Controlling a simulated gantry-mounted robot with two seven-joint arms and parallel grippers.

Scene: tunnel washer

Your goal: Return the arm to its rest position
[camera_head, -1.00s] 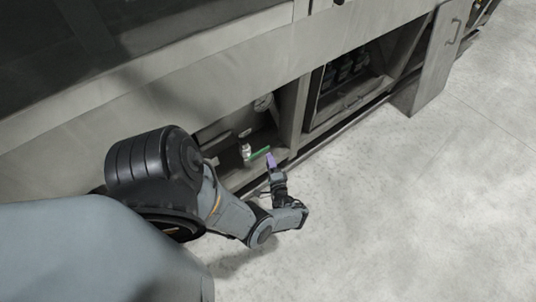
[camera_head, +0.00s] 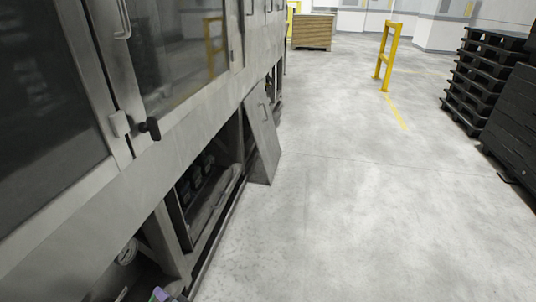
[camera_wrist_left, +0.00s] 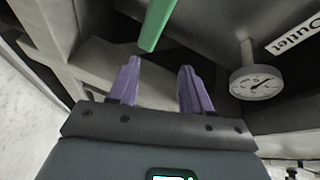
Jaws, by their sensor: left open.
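My left gripper (camera_wrist_left: 160,85) has two purple fingers spread apart with nothing between them in the left wrist view. A green handle (camera_wrist_left: 157,22) is just beyond the fingertips, apart from them. In the head view only a small purple part of the left gripper (camera_head: 160,295) shows at the bottom edge, by the open lower compartment of the washer; the rest of the arm is out of frame. My right gripper is in neither view.
A round gauge (camera_wrist_left: 257,83) and an "Outlet" label (camera_wrist_left: 296,34) are right of the fingers. A tilted metal panel (camera_head: 263,138) stands at the washer. Open floor (camera_head: 330,220) lies to the right, with a yellow post (camera_head: 387,58) and black pallets (camera_head: 478,75) farther off.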

